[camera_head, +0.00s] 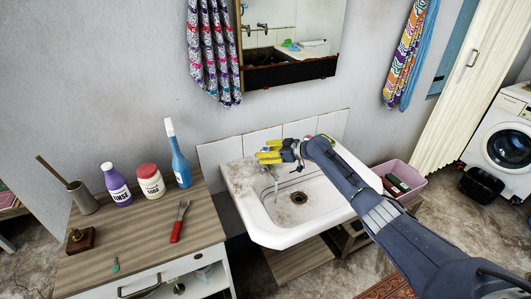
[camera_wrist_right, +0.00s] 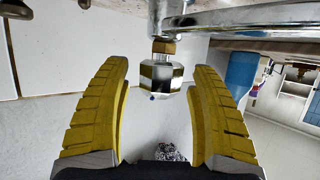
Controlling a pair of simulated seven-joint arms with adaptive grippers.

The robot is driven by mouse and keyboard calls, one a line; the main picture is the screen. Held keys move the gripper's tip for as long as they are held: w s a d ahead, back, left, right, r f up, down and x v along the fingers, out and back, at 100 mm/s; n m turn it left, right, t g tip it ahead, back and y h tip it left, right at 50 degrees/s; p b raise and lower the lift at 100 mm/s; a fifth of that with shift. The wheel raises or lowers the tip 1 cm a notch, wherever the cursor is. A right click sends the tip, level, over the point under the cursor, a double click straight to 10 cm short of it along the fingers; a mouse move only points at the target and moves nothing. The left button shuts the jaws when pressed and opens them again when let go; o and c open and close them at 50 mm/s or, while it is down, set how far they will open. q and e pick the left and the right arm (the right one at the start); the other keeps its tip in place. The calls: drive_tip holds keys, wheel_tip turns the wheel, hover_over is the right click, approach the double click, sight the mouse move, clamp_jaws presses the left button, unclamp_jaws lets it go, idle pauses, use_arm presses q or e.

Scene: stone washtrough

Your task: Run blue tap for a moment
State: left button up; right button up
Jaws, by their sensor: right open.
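My right gripper (camera_head: 264,153) reaches over the back left of the white sink (camera_head: 262,228), its yellow fingers pointing left at the tap. In the right wrist view the gripper (camera_wrist_right: 162,80) is open, with a finger on each side of a faceted metal tap knob (camera_wrist_right: 161,78). Gaps show between the knob and both fingers. A small dark bluish spot is on the knob. A chrome pipe (camera_wrist_right: 245,17) runs beside it. In the head view the fingers hide most of the tap. A pale streak (camera_head: 276,187) hangs below them, spout or water. My left gripper is out of view.
A wooden-topped cabinet (camera_head: 140,235) left of the sink holds a blue bottle (camera_head: 180,163), a purple bottle (camera_head: 117,186), a red-lidded jar (camera_head: 150,182) and a red-handled tool (camera_head: 178,225). A mirror (camera_head: 290,35) hangs above. A pink crate (camera_head: 400,180) stands right of the sink.

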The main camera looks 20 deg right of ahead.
drive_tip(key=shift+w+a, duration=0.1)
idle(0.3)
drive_tip(key=c, duration=1.2)
